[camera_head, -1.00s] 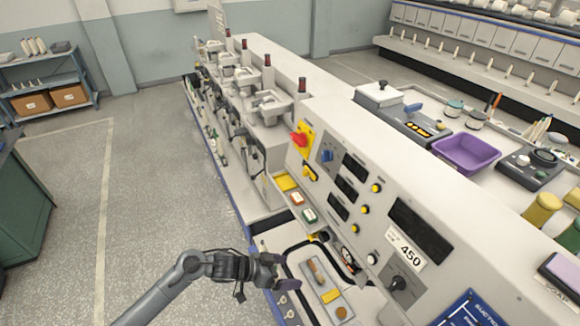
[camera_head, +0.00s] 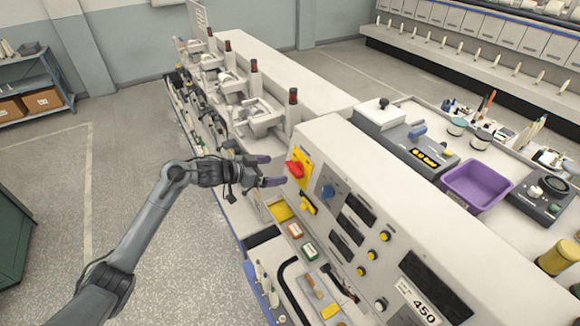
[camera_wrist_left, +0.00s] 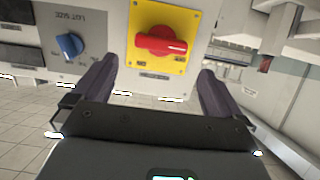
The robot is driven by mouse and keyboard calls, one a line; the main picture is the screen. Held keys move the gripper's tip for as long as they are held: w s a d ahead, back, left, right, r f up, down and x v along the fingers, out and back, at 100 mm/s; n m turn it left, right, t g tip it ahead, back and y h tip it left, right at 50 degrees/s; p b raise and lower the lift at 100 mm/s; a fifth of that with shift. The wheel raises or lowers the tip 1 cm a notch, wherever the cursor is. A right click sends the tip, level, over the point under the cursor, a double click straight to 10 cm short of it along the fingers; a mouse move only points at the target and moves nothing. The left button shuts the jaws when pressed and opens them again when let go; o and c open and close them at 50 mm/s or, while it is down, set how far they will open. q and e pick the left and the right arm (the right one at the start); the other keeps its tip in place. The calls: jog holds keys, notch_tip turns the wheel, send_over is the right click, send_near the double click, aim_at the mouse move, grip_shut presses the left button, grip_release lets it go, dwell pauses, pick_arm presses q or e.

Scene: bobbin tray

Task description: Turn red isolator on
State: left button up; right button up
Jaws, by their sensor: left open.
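My right gripper is not in view.
A blue rotary knob (camera_head: 327,191) is beside the isolator, and also shows in the left wrist view (camera_wrist_left: 70,45). Open floor lies to the left.

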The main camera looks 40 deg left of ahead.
aim_at(291, 168)
pick_arm(q)
jog(key=p+x, duration=0.1)
jog(key=x, duration=0.6)
jog(key=shift+w+f, duration=0.1)
jog(key=shift+w, duration=0.25)
jog(key=c, duration=0.8)
jog(key=shift+c, duration=0.2)
